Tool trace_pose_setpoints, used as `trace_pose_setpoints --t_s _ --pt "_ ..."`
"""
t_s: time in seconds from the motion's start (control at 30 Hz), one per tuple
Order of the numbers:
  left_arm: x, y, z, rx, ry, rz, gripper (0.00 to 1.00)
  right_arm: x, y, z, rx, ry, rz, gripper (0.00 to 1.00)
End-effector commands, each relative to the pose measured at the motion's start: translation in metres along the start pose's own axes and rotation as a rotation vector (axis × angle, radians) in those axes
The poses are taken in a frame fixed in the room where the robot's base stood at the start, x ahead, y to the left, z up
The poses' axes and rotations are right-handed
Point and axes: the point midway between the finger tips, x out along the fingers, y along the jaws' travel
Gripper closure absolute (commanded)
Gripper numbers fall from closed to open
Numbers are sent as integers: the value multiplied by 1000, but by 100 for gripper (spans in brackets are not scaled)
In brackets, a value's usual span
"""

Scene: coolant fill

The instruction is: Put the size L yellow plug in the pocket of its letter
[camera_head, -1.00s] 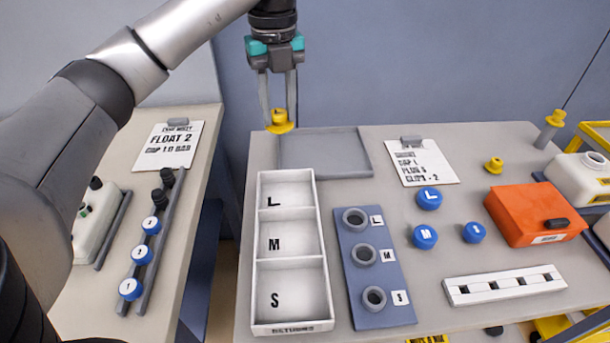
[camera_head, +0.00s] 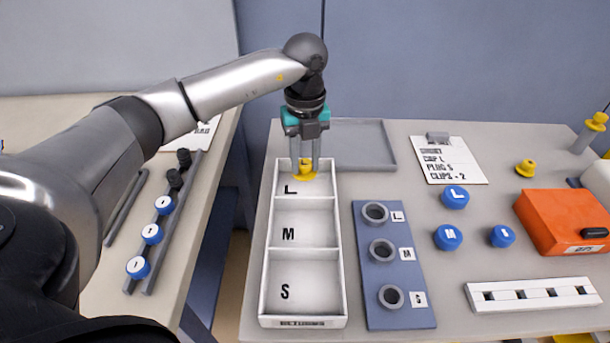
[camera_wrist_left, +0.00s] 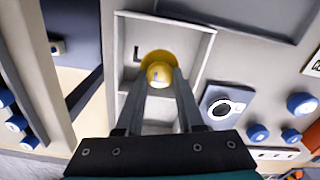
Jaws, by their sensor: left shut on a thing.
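The yellow plug (camera_head: 305,170) is between the fingertips of my left gripper (camera_head: 305,165), which is shut on it. It is over the L pocket of the white tray (camera_head: 264,270), at the tray's far end. In the left wrist view the plug (camera_wrist_left: 158,68) shows inside the outline of the L pocket, right of the printed L, with a faint mark on its top. I cannot tell whether its underside touches the pocket floor. The M and S pockets are empty. My right gripper is not in view.
A blue plate (camera_head: 385,225) with several grey rings stands right of the tray. Blue caps (camera_head: 455,198), an orange box (camera_head: 562,220) and another yellow plug (camera_head: 526,168) are further right. An empty grey tray (camera_head: 362,145) lies behind. A gap separates the left table.

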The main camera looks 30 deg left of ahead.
Motion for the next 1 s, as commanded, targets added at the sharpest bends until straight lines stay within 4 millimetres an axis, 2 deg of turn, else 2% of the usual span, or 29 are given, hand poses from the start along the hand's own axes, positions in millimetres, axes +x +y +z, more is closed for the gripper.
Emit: trace_pose_setpoints --t_s 0.2,0.27,0.63,0.67,0.9,1.0 --pt "34 1 -1 1 3 4 100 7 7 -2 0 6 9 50" --pt "39 1 -1 1 2 3 100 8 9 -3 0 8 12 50" --pt "43 0 0 0 1 2 100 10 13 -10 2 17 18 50" --pt "43 0 0 0 1 2 62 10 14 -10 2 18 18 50" --pt "42 0 0 0 1 2 35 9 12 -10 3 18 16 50" --pt "42 0 0 1 1 2 33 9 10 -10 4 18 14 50"
